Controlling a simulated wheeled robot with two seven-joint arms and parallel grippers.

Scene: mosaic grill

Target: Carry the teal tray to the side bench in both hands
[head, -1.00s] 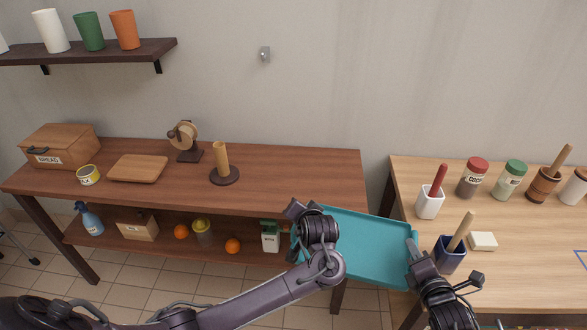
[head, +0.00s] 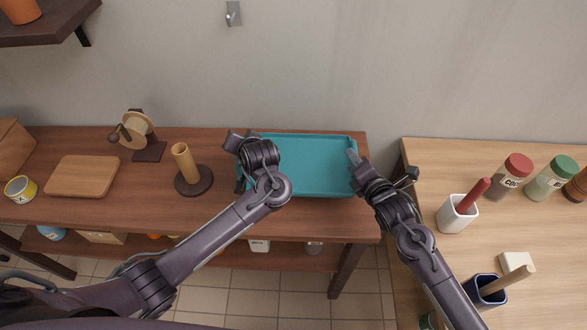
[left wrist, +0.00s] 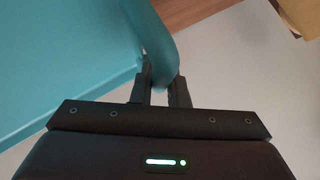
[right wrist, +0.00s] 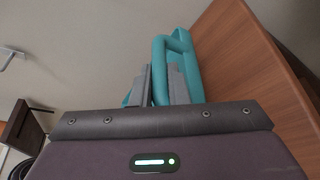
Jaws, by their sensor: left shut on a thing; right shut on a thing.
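The teal tray (head: 305,165) is level over the right end of the brown bench (head: 320,218). I cannot tell whether its underside touches the bench top. My left gripper (head: 241,178) is shut on the tray's left handle; the teal handle passes between its fingers in the left wrist view (left wrist: 160,84). My right gripper (head: 354,160) is shut on the right handle, which the right wrist view also shows between its fingers (right wrist: 160,82). The left hand hides the tray's left edge. The tray looks empty.
A candle-like holder (head: 186,170) stands on the bench left of the tray, with a spool stand (head: 137,130) and wooden board (head: 82,176) farther left. The pale counter (head: 430,160) with jars is to the right, across a gap. The wall is behind.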

